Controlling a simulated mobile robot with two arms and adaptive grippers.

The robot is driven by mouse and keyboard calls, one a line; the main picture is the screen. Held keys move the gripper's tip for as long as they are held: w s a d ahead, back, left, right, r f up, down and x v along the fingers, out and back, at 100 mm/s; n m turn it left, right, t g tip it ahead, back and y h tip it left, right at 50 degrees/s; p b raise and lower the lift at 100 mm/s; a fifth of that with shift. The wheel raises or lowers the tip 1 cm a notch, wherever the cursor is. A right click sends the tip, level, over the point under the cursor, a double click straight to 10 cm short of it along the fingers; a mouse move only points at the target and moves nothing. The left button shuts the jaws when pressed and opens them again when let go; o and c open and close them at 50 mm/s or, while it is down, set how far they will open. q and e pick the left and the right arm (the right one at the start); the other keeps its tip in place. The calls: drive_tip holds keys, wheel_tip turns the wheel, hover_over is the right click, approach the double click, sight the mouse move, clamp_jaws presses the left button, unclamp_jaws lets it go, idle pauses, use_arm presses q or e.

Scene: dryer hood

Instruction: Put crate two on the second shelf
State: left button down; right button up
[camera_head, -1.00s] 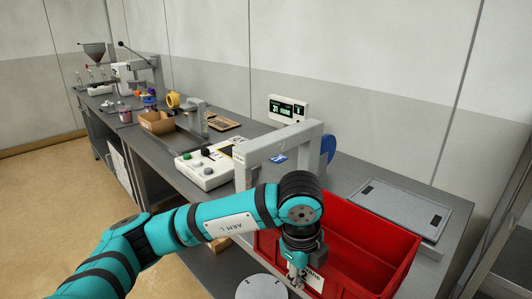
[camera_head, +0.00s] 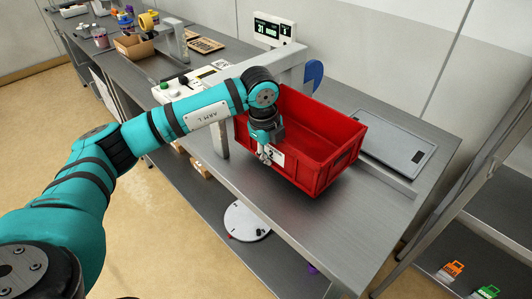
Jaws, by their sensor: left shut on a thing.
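The red crate (camera_head: 318,165) is open and empty, with a white label bearing a 2 on its near side. It is over the grey bench top, and I cannot tell whether it touches it. My left gripper (camera_head: 265,155) is shut on the crate's near wall, beside the label, and hides part of it. My right gripper is not in view. A grey shelf rack (camera_head: 497,211) stands at the right edge, partly cut off. Two of its boards show, with an orange tag (camera_head: 452,269) and a green tag (camera_head: 488,291) on the lower one.
A grey frame (camera_head: 217,130) stands close to the crate's left. A flat grey panel (camera_head: 397,139) lies behind right. A control box (camera_head: 190,85) and a cardboard box (camera_head: 133,46) are farther left. The front right bench top (camera_head: 335,225) is clear.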

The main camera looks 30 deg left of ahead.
use_arm(q)
drive_tip(key=shift+w+a, duration=0.45)
drive_tip(key=shift+a, duration=0.15)
drive_tip(key=f, duration=0.1)
drive_tip(key=p, duration=0.1)
drive_tip(key=f, duration=0.1)
drive_tip(key=shift+w+a+f+p, duration=0.2)
drive_tip(key=shift+a+f+p, duration=0.05)
drive_tip(key=shift+f+p, duration=0.1)
drive_tip(key=shift+f, duration=0.6)
drive_tip(key=c, duration=1.4)
unclamp_jaws()
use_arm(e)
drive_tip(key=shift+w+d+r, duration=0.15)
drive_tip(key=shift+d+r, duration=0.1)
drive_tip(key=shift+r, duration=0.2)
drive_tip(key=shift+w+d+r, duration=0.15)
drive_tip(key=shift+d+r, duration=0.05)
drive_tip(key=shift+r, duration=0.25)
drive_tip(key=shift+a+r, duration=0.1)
